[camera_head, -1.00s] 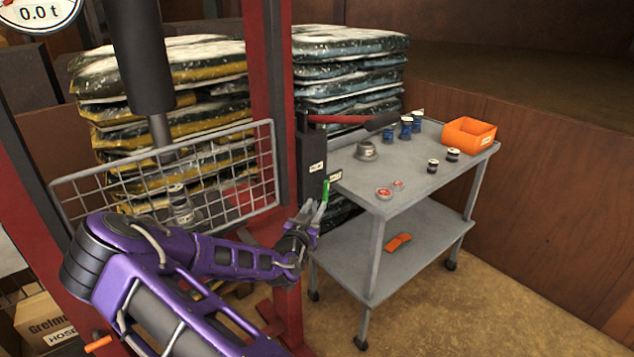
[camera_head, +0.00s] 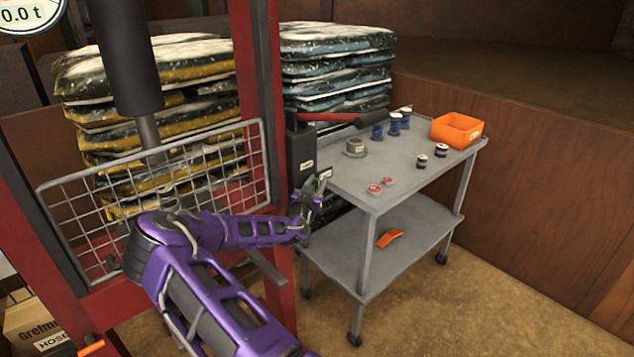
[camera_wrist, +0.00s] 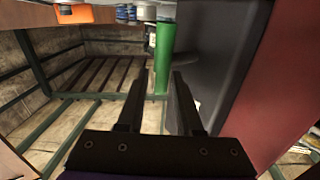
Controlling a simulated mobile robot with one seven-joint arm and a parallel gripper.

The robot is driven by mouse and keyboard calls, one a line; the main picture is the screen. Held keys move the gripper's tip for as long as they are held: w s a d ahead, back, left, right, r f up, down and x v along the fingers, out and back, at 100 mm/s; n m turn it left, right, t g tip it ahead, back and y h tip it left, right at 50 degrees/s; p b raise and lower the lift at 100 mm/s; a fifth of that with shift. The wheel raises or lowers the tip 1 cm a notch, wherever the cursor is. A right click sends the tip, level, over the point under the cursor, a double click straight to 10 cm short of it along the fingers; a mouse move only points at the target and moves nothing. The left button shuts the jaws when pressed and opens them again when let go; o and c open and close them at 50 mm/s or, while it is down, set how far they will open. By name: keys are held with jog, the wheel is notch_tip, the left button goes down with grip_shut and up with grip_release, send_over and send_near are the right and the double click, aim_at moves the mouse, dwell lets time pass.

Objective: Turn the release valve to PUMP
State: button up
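The release valve's green handle (camera_wrist: 164,58) stands upright beyond and between my fingertips in the wrist view, nearer the right finger. My gripper (camera_wrist: 161,78) is open, with a gap between its two fingers; I cannot tell whether one touches the handle. In the head view my gripper (camera_head: 316,188) is at the lower right of the dark pump body (camera_head: 301,152), by the red post. Only a sliver of the green handle (camera_head: 321,184) shows there, mostly hidden by the fingers. Small white labels sit on and beside the pump; their wording is not readable.
A grey trolley (camera_head: 415,180) stands just right, with several cans, an orange bin (camera_head: 457,130) and a red-and-black pump lever (camera_head: 340,117) reaching above its top. The red press post (camera_head: 262,110) and wire guard (camera_head: 90,215) are on the left.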

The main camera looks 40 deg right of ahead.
jog(key=shift+w, duration=0.1)
grip_shut()
jog(key=b, duration=0.2)
jog(key=shift+f+b, duration=0.3)
jog(key=shift+a+t+h+b, duration=0.1)
jog(key=shift+t+h+b, duration=0.2)
jog(key=shift+b, duration=0.4)
jog(key=shift+r+n, duration=0.3)
grip_release()
